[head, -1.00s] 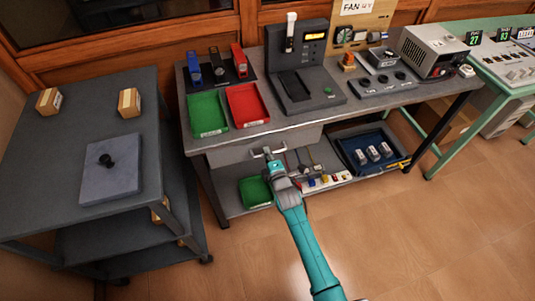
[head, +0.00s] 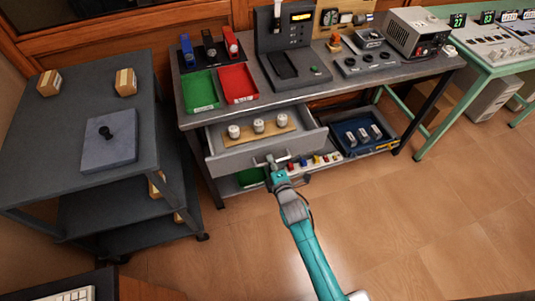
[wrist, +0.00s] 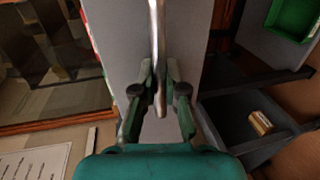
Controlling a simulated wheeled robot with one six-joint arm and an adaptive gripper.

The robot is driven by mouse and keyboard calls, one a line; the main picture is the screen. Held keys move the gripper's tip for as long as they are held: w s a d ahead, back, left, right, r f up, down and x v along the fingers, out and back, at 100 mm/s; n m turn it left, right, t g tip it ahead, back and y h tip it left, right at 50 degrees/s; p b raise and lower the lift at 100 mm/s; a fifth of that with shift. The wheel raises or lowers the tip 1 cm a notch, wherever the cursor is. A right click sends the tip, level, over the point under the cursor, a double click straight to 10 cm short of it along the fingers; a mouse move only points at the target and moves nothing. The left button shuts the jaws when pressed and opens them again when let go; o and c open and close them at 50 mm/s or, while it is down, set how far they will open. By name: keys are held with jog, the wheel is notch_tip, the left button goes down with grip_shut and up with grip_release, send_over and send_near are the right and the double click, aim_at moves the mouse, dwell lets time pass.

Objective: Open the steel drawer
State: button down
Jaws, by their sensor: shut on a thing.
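The steel drawer (head: 238,158) under the workbench stands pulled out toward me. Inside it, several white-topped round pieces sit on a wooden strip (head: 280,138). My gripper (head: 274,165) is at the middle of the drawer front. In the wrist view, my gripper (wrist: 158,88) has its fingers closed on either side of the drawer's bar handle (wrist: 157,40). The grey drawer front (wrist: 121,45) shows behind the handle. The fingers partly cover the lower end of the handle.
The workbench (head: 368,84) carries a green tray (head: 199,90), a red tray (head: 238,84) and instruments. Its lower shelf holds a blue tray (head: 340,148) to the right. A dark cart (head: 45,140) stands left. Wood floor (head: 400,220) is clear to the right.

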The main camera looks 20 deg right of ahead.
jog(key=f+v, duration=0.1)
jog(key=v, duration=0.7)
jog(key=shift+s+f, duration=0.3)
jog(key=shift+f, duration=0.1)
jog(key=c, duration=1.2)
grip_release()
jog(key=v, duration=1.2)
